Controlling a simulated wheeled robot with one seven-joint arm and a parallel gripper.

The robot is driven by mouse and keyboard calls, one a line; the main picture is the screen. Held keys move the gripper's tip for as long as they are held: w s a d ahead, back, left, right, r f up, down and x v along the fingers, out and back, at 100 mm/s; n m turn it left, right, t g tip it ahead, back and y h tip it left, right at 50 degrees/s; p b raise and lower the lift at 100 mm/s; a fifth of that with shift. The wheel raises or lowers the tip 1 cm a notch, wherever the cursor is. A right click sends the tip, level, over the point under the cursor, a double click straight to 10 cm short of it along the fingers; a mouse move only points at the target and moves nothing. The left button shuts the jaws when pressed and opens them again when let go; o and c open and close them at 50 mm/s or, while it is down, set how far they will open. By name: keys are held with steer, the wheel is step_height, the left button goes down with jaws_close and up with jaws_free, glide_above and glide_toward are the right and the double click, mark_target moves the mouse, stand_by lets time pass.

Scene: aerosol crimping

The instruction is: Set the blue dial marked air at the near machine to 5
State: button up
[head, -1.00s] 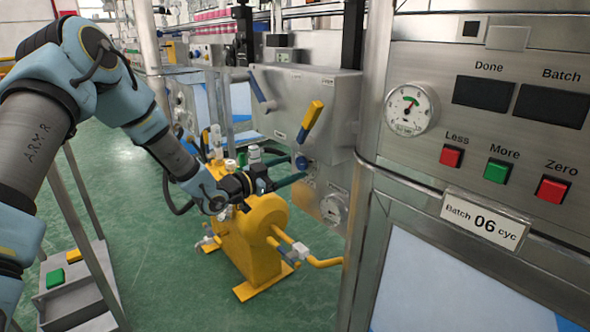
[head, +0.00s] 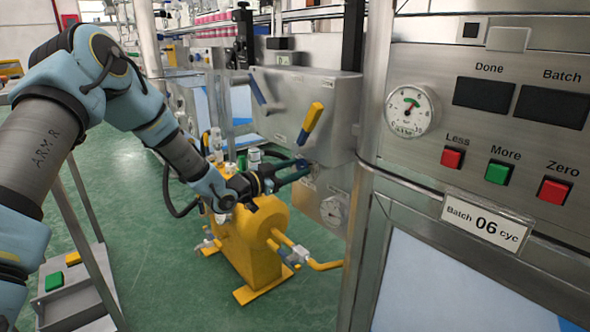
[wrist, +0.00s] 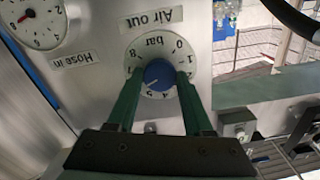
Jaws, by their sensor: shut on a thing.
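The blue dial (wrist: 158,74) sits on a white scale plate in the wrist view, where everything appears upside down. Its label (wrist: 155,18) reads "Air out", with "bar" on the scale. The green fingers of my gripper (wrist: 159,80) close on the dial from both sides. A pale mark on the dial points to the lower left in this view, around the 5 side; the exact number is hard to tell, since fingers cover part of the scale. In the head view, my gripper (head: 292,174) reaches the near machine's panel below the grey box, and the dial (head: 302,164) is mostly hidden.
A round gauge (wrist: 38,20) with a red needle is beside a "Hose in" label. In the head view a yellow-handled lever (head: 311,122) is just above my gripper. A yellow pump (head: 250,240) stands below. A steel control panel (head: 480,130) is at right.

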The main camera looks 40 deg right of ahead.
jaws_close()
steer(key=n+p, duration=0.2)
steer(key=shift+r+n, duration=0.1)
steer(key=shift+n, duration=0.3)
steer(key=shift+n+p, duration=0.95)
steer(key=shift+n, duration=0.85)
steer(key=o, duration=0.9)
jaws_free()
steer(key=shift+c, duration=0.2)
steer(key=shift+a, duration=0.1)
